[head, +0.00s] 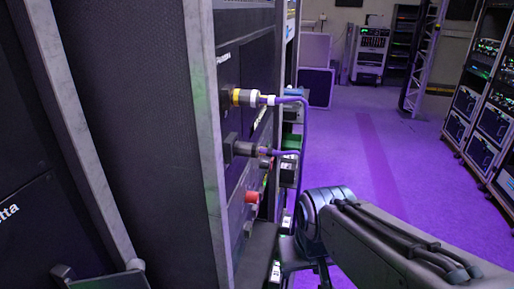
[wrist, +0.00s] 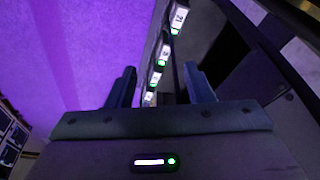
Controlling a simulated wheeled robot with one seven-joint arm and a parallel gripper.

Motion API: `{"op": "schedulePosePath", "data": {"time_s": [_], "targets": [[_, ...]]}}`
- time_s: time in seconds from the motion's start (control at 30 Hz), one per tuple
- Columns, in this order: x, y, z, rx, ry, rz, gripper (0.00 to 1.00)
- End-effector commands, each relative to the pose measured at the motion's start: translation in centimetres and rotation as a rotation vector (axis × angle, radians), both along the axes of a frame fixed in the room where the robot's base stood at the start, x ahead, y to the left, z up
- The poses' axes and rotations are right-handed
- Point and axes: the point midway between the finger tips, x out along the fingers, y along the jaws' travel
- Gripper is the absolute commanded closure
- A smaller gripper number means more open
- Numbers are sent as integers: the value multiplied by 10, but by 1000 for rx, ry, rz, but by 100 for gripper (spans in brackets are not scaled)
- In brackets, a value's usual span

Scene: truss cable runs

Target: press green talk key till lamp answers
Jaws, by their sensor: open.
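My gripper (wrist: 160,86) is open and empty in the wrist view, its two dark fingers standing apart. Past and between the fingers runs a row of small white labelled plates, each with a green light; the nearest clear one is a lit plate (wrist: 163,54). In the head view a green block (head: 291,141) sits on the far side of the dark rack, behind the purple cable. I cannot tell whether this block or one of the lit plates is the talk key, and no lamp can be singled out. In the head view my gripper is mostly hidden beyond my wrist, low beside the rack.
A purple cable (head: 303,125) loops out from a yellow-ringed connector (head: 244,97) on the rack side. A red connector (head: 251,197) sits lower. Equipment racks (head: 487,95) stand at the right, and a truss (head: 424,60) stands farther back. The purple floor (head: 385,160) between is clear.

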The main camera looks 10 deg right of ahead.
Motion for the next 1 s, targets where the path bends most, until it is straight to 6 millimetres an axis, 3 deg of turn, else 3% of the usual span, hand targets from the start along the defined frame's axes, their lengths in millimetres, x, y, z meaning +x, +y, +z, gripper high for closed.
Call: {"op": "schedulePosePath", "data": {"time_s": [0.43,0.6,1.0], "targets": [[0,0,0,0,0,0,53],[0,0,0,0,0,0,100],[0,0,0,0,0,0,100]]}}
